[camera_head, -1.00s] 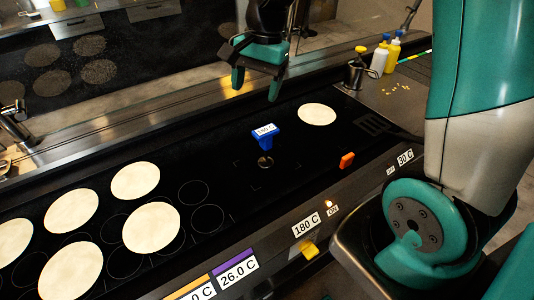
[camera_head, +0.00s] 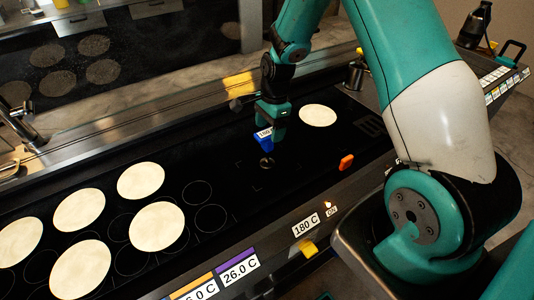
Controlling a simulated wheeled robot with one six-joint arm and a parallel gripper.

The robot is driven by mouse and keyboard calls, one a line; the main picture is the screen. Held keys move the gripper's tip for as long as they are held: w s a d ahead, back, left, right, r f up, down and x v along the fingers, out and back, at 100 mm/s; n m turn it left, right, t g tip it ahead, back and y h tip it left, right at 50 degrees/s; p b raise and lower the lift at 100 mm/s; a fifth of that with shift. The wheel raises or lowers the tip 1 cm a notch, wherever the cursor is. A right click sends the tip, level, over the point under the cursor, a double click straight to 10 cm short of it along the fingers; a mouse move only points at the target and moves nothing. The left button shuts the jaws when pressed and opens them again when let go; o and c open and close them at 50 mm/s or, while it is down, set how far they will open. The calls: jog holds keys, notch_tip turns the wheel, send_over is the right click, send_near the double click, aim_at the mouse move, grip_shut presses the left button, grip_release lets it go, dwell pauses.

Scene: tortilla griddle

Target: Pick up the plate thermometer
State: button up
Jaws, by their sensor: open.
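The plate thermometer (camera_head: 263,140) is a small blue device with a white label on top. It stands upright on the black griddle (camera_head: 240,183), with a round metal foot (camera_head: 266,162) at its base. My gripper (camera_head: 274,130) is open and has teal fingers pointing down. In the head view its fingers are right at the thermometer's head, overlapping its right side. I cannot tell whether they touch it or stand around it.
Several pale tortillas (camera_head: 157,226) lie on the left of the griddle, and one (camera_head: 318,115) lies behind and right of the thermometer. An orange piece (camera_head: 346,162) sits near the front edge. A metal container (camera_head: 355,76) stands at the back rail.

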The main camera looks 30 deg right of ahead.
aim_at(267, 141)
jog(key=shift+a+f+p, duration=0.25)
jog(key=shift+f+p, duration=0.4)
jog(key=shift+f, duration=0.65)
jog(key=shift+a+f+p, duration=0.25)
jog(key=shift+f+p, duration=0.35)
jog(key=shift+f, duration=0.7)
jog(key=c, duration=1.3)
grip_shut()
jog(key=shift+w+r, duration=0.1)
jog(key=shift+r, duration=0.05)
